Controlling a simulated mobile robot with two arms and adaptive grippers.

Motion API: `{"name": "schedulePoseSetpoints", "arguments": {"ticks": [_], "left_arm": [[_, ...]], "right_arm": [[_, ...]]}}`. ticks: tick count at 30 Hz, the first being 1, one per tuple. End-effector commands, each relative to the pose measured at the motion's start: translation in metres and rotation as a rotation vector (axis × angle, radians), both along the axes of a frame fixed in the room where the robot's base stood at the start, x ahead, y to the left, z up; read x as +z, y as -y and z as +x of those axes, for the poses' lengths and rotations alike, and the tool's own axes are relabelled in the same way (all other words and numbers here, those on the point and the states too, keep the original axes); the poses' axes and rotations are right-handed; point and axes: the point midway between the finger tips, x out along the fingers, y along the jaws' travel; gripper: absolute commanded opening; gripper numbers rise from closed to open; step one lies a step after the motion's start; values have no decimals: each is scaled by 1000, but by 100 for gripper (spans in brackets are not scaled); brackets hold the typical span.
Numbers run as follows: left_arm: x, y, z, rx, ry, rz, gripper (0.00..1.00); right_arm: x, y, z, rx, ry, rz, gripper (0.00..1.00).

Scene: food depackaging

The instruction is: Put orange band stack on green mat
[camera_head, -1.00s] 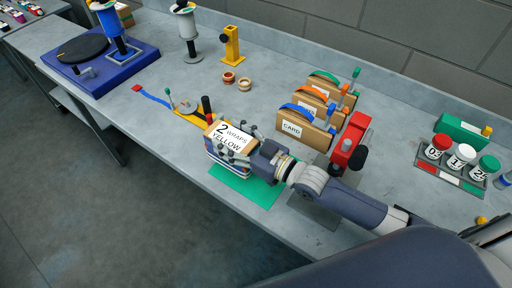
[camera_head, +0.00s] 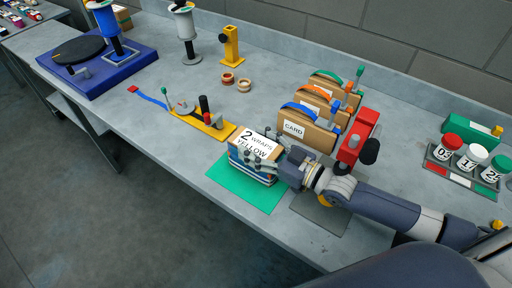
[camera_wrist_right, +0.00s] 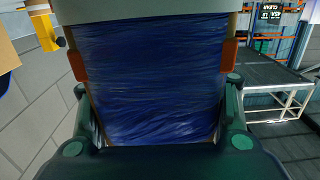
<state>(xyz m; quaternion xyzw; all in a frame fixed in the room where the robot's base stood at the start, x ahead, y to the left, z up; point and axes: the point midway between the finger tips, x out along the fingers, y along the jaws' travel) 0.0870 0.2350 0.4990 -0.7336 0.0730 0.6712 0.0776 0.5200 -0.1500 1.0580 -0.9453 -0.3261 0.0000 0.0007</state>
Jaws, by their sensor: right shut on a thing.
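A wrapped stack (camera_head: 252,158) with a top label reading "2 WRAPS YELLOW" is over the back part of the green mat (camera_head: 238,194). My right gripper (camera_head: 270,165) is shut on the stack from its right side. I cannot tell whether the stack's underside touches the mat. In the right wrist view, the stack's blue wrapped face (camera_wrist_right: 150,80) fills the middle between the dark green fingers, with orange pieces at both sides. I cannot tell whether these are a band. My left gripper is not in view.
A yellow fixture (camera_head: 205,125) with a black-handled tool lies just behind and left of the mat. Cardboard pieces in a rack (camera_head: 300,127) and a red device (camera_head: 355,140) stand to the right. Two small rings (camera_head: 244,85) lie farther back. The table's front edge is close to the mat.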

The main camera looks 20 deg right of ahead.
Motion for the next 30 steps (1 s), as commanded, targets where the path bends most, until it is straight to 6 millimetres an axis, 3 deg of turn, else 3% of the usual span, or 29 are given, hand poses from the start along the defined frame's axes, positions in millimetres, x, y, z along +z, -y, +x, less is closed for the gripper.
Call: {"name": "schedulePoseSetpoints", "arguments": {"ticks": [8, 9, 11, 24, 30], "left_arm": [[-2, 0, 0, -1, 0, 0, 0], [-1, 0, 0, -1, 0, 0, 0], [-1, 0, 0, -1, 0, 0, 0], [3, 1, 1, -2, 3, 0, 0], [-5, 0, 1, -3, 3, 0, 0]], "right_arm": [[-1, 0, 0, 0, 4, 1, 17], [-2, 0, 0, 0, 1, -1, 67], [-2, 0, 0, 0, 1, -1, 81], [3, 0, 0, 0, 1, 1, 81], [-2, 14, -17, -1, -4, -2, 81]]}}
